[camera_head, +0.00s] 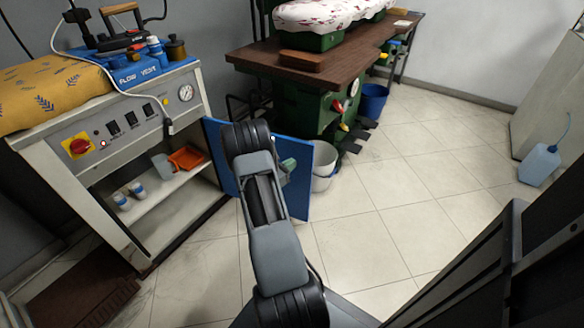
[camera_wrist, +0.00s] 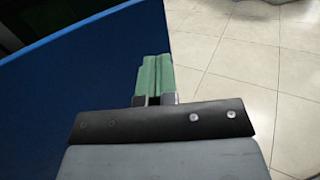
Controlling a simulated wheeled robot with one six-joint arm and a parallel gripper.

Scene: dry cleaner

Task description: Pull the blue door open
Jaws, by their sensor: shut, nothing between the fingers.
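The blue door (camera_head: 298,190) stands swung out from the right side of the white cabinet (camera_head: 205,95), and the cabinet's shelf space is open to view. My arm hides the middle of the door. My gripper (camera_head: 288,165) is beside the door, with its green fingers shut and empty. In the wrist view the fingers (camera_wrist: 154,75) lie over the edge area of the blue door (camera_wrist: 70,75), with floor tiles beyond to the right. I cannot tell whether the fingers touch the door. No handle shows.
Inside the cabinet are white cups (camera_head: 130,195) and an orange tray (camera_head: 187,158). A white bucket (camera_head: 324,165) stands just beyond the door, near a green machine under a brown tabletop (camera_head: 350,55). A blue jug (camera_head: 539,164) stands at right. The tiled floor (camera_head: 400,180) between is clear.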

